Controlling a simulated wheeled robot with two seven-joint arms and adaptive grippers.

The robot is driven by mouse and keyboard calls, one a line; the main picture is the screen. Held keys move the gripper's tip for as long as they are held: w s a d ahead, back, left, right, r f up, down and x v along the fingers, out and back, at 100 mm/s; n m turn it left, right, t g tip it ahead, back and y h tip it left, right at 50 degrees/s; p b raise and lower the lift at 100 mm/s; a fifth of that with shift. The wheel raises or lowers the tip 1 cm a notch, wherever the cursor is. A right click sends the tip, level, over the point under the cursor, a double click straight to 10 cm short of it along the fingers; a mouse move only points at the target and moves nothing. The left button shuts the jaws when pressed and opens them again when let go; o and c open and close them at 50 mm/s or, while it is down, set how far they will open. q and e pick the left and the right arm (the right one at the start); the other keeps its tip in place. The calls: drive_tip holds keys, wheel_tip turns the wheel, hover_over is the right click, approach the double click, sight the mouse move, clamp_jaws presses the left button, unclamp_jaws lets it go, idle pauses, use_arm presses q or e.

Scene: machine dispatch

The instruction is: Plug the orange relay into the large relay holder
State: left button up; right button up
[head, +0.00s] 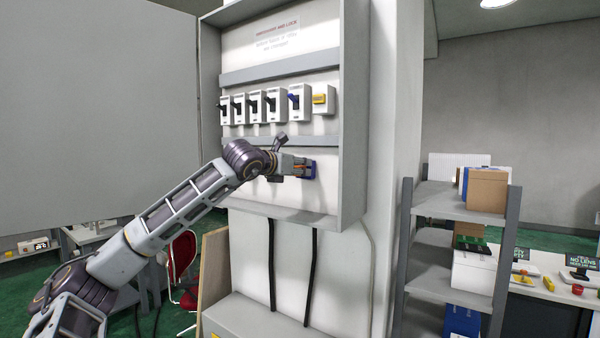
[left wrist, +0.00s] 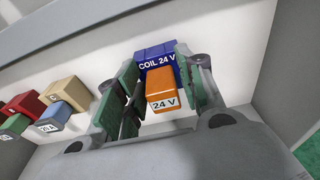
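The orange relay (left wrist: 162,88), labelled "24 V", sits between the two fingers of my left gripper (left wrist: 158,75) in the left wrist view. Its far end meets the blue holder (left wrist: 155,57), labelled "COIL 24 V", and looks lined up with it; how deep it sits is hidden. The fingers stand on either side of the relay, with a visible gap on the left, so the gripper looks open around it. My right gripper is not in view.
A row of breakers (head: 255,106) is above the gripper. The cabinet's right wall (head: 354,110) stands close to the holder.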

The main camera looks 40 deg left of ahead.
use_arm(q)
clamp_jaws()
drive_tip(key=shift+s+f+b, duration=0.1)
drive_tip(key=shift+s+b, duration=0.1)
drive_tip(key=shift+b, duration=0.15)
drive_tip(key=shift+s+d+b, duration=0.1)
drive_tip(key=shift+s+b, duration=0.3)
drive_tip(key=shift+s, duration=0.3)
drive_tip(key=shift+s, duration=0.25)
drive_tip(key=shift+s+b, duration=0.35)
drive_tip(key=shift+b, duration=0.1)
drive_tip(key=shift+s+d+b, duration=0.15)
drive_tip(key=shift+s+b, duration=0.55)
drive_tip(key=shift+s, duration=0.3)
drive_tip(key=shift+r, duration=0.2)
